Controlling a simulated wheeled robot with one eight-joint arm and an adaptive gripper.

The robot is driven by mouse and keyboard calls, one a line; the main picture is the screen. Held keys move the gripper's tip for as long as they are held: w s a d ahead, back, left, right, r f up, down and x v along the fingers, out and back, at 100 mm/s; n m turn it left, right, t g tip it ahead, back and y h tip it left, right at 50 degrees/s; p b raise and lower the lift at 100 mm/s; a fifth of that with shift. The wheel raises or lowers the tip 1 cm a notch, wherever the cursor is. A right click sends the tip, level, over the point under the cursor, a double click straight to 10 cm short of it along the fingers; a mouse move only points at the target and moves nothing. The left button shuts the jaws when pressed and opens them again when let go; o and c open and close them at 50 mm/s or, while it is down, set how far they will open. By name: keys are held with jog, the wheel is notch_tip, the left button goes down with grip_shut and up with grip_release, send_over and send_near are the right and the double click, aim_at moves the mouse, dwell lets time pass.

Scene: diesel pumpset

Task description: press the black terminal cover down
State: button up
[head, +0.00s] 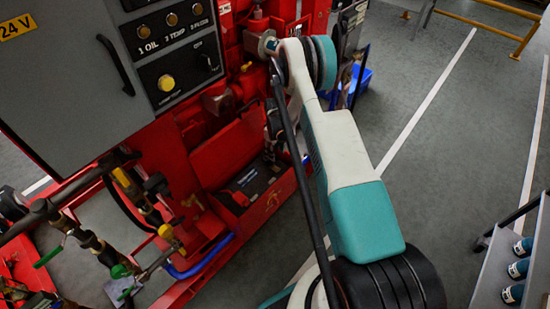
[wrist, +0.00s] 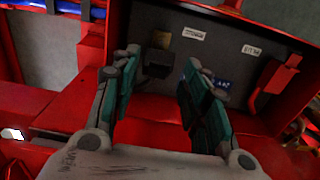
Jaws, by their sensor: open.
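The black terminal cover (wrist: 158,64) is a small dark block on the battery's top in the wrist view, beside a yellowish label. I cannot tell whether it sits raised or flush. The dark grey battery (wrist: 222,72) lies in a red box; part of its top also shows in the head view (head: 262,182). My gripper (wrist: 162,78) is open and empty, its two fingers apart, with the cover showing between the tips. I cannot tell whether either finger touches it.
A red terminal cover (wrist: 278,76) stands on the right of the battery in the wrist view. The red box wall (wrist: 121,24) rises close by on the left. A grey control panel (head: 60,80) and a blue hose (head: 200,262) are near.

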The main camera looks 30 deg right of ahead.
jog(key=shift+f+b, duration=0.4)
jog(key=shift+f, duration=1.15)
grip_shut()
jog(key=shift+s, duration=0.15)
jog(key=shift+s+d+f, duration=0.25)
jog(key=shift+s+f, duration=0.25)
jog(key=shift+s, duration=0.15)
jog(key=shift+s+d+f, duration=0.25)
jog(key=shift+s+f, duration=0.2)
jog(key=shift+s, duration=0.25)
jog(key=shift+s+d+f, duration=0.25)
jog(key=shift+s+f, duration=0.25)
jog(key=shift+s, duration=0.15)
